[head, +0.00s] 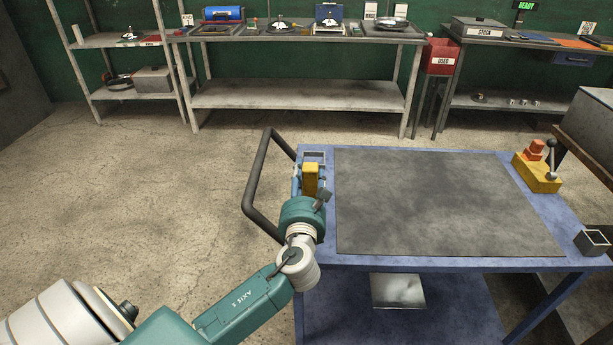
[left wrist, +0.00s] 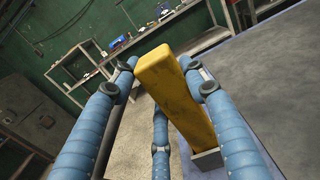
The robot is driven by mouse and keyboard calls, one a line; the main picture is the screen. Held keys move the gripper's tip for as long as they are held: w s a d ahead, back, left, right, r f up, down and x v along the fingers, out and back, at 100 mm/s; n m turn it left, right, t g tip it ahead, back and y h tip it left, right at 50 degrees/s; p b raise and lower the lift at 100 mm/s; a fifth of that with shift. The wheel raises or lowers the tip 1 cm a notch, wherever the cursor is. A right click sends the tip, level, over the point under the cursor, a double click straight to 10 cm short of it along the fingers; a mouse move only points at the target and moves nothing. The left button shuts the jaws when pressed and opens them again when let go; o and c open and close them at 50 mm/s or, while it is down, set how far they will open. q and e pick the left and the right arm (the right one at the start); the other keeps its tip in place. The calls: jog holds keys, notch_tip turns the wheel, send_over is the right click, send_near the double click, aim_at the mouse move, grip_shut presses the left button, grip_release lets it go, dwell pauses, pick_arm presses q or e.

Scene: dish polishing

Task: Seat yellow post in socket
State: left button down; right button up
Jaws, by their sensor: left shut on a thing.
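The yellow post (head: 311,177) is held by my left gripper (head: 312,184) over the left edge of the blue table. A grey square socket (head: 314,155) is at the table's far left corner, just beyond the post in the head view. In the left wrist view the socket (left wrist: 207,160) lies at the post's far end. I cannot tell whether that end is inside it or just above. My right gripper is out of view.
The blue table carries a dark grey mat (head: 440,200), an orange and yellow clamp block (head: 538,170) and another square grey holder (head: 592,243) at the right. A dark bar handle (head: 257,185) juts from the table's left side. Shelves (head: 300,95) stand behind, with open floor between.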

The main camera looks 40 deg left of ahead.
aim_at(306, 191)
pick_arm(q)
jog(key=shift+f+b, duration=0.85)
jog(key=shift+f, duration=0.6)
jog(key=c, duration=0.9)
grip_release()
jog(key=shift+f, duration=0.1)
jog(key=v, duration=1.2)
